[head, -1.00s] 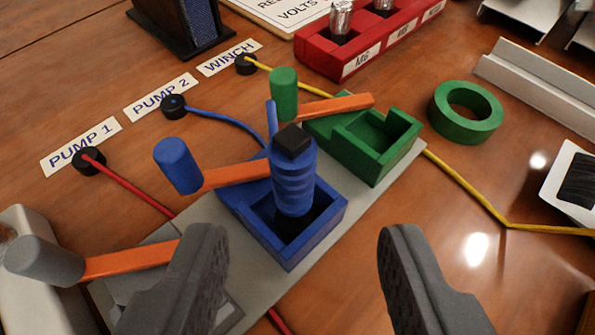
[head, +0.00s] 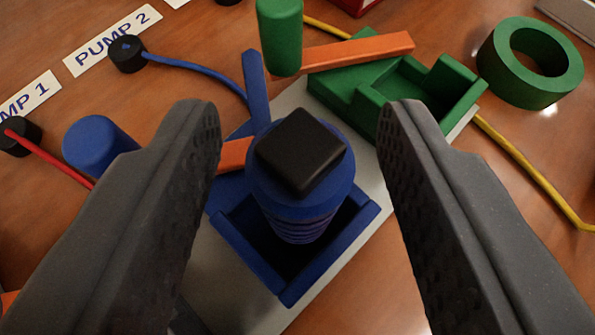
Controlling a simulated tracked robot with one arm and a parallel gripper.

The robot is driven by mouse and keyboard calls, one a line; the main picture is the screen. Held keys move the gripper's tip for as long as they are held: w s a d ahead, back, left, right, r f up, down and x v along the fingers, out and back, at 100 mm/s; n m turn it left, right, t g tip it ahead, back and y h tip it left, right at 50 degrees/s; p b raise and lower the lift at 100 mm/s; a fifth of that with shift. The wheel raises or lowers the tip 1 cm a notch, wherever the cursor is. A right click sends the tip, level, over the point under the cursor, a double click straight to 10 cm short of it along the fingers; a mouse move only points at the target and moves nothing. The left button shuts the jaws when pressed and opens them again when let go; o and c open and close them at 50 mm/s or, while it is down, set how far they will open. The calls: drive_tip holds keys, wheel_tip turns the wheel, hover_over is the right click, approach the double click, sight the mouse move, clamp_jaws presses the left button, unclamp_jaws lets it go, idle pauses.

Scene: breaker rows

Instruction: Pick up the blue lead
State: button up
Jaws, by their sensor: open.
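The blue lead's ribbed plug (head: 300,205) stands in the open-topped blue holder (head: 290,288), its square black cap (head: 302,150) facing me. A blue cable (head: 200,77) runs from the black post beside the PUMP 2 label to a blue upright behind the plug. My gripper (head: 302,112) is open and empty, with one finger on each side of the plug and a gap on both sides. The plug's lower end is hidden in the dark inside of the holder.
A green holder (head: 375,110) with an orange lever (head: 355,52) and green knob (head: 280,35) stands just behind. A blue knob (head: 98,145) is beside my left finger. A green ring (head: 530,62) and yellow cable (head: 525,165) lie right on the wooden table.

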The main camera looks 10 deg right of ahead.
clamp_jaws()
